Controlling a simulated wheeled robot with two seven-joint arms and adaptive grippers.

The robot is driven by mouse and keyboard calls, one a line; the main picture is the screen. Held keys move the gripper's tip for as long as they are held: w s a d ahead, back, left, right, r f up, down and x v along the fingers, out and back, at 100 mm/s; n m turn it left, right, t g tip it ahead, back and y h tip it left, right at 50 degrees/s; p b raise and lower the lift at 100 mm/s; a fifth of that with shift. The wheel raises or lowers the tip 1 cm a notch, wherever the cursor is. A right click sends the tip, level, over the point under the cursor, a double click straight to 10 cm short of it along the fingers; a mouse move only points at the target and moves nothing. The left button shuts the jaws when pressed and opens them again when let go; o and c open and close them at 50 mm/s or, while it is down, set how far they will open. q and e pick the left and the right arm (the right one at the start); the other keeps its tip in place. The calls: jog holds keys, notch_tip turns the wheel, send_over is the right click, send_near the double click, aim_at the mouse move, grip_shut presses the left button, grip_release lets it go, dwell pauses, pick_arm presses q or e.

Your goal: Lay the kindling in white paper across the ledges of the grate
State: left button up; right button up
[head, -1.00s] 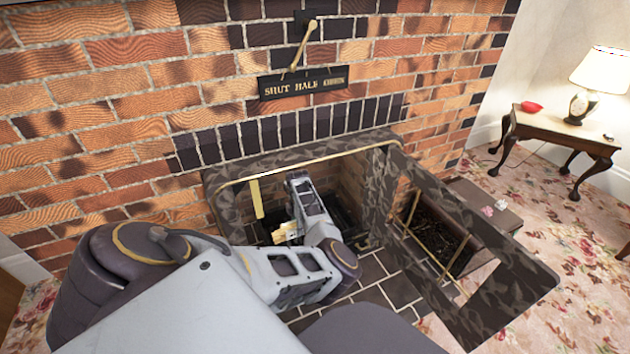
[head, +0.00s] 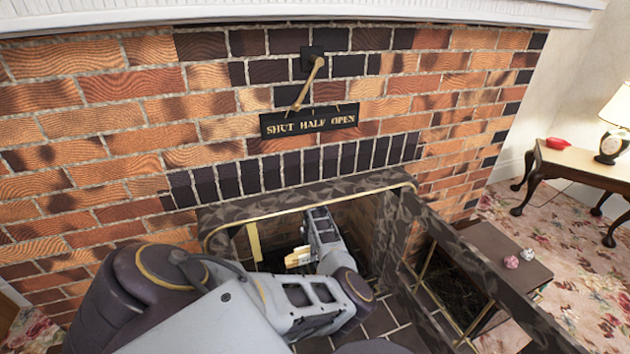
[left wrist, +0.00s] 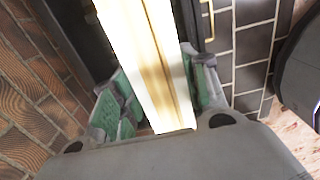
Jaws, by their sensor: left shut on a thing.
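The kindling in white paper (head: 298,258) is a pale, light-wood bundle inside the fireplace opening. My left gripper (head: 305,250) reaches in from the front and is shut on it. In the left wrist view, the bundle (left wrist: 160,70) runs lengthwise between the green-padded fingers (left wrist: 155,100), its top brightly lit. The grate is hard to make out: dark space shows around the bundle, and my arm hides much of the opening. Whether the bundle touches anything below cannot be told. My right gripper is not in view.
A dark mottled frame (head: 300,195) with a brass edge surrounds the opening, close around my arm. Above are a sign (head: 310,121) and a brass lever (head: 310,82). A side table (head: 590,165) stands at the far right.

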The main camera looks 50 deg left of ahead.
pick_arm(q)
jog(key=shift+a, duration=0.1)
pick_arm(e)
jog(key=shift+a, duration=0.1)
pick_arm(q)
jog(key=shift+s+f+b, duration=0.1)
jog(key=shift+f+b, duration=0.2)
jog(key=shift+f, duration=0.1)
notch_tip(320, 180, down, 5)
jog(key=b, duration=0.2)
jog(key=shift+f+b, duration=0.15)
jog(key=shift+b, duration=0.2)
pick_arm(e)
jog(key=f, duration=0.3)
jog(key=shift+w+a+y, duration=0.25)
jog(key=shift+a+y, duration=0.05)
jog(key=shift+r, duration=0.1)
pick_arm(q)
jog(key=shift+f+b, duration=1.05)
jog(key=shift+f, duration=0.85)
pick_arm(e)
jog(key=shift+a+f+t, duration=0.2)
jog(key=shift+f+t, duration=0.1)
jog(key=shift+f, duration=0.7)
pick_arm(q)
jog(key=shift+f, duration=0.15)
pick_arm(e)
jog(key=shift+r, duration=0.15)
